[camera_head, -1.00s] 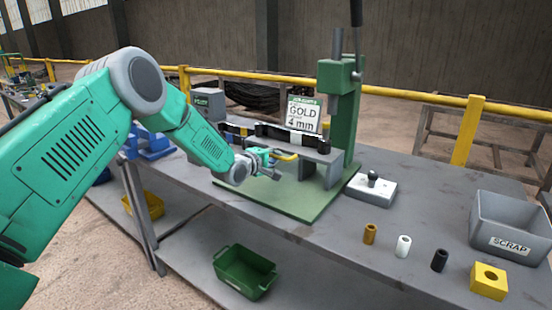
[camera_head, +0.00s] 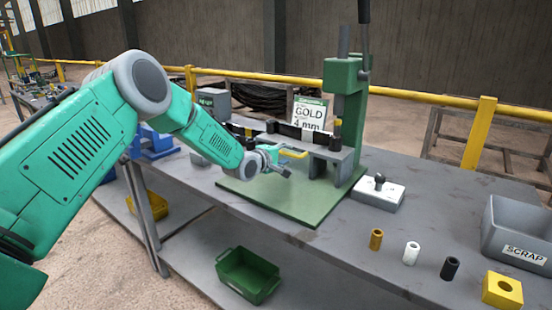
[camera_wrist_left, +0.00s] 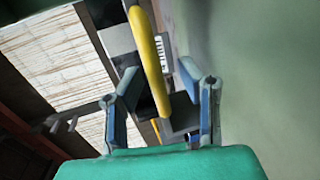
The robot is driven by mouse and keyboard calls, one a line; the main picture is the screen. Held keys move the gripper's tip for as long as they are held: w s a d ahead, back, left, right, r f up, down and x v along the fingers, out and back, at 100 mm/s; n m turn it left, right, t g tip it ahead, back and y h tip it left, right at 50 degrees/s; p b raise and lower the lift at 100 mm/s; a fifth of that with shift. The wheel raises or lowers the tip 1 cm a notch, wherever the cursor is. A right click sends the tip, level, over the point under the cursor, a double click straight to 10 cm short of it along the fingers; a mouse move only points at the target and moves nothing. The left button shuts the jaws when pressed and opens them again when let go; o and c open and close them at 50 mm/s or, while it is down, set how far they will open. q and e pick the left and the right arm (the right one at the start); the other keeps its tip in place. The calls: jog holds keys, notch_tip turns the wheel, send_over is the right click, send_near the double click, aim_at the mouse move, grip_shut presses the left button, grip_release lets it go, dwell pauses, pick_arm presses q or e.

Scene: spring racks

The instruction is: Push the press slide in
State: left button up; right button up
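The green press (camera_head: 347,110) stands on the bench, with a grey bridge (camera_head: 335,157) over its green base plate (camera_head: 300,202). A black bar (camera_head: 300,131), which looks like the slide, lies along the bridge. A yellow handle (camera_head: 293,154) sticks out at the near side. My left gripper (camera_head: 278,164) is beside this handle. In the left wrist view, the yellow handle (camera_wrist_left: 150,62) runs between the two spread fingers of my left gripper (camera_wrist_left: 160,88), and I see no firm grip on it. My right gripper is not in view.
A grey block with a black knob (camera_head: 379,192) lies right of the press. Gold (camera_head: 376,239), white (camera_head: 411,252) and black (camera_head: 450,268) sleeves, a yellow block (camera_head: 502,290) and a scrap bin (camera_head: 518,232) stand farther right. A green bin (camera_head: 246,275) sits below.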

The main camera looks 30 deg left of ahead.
pick_arm(q)
jog(key=v, duration=1.1)
jog(key=shift+s, duration=0.25)
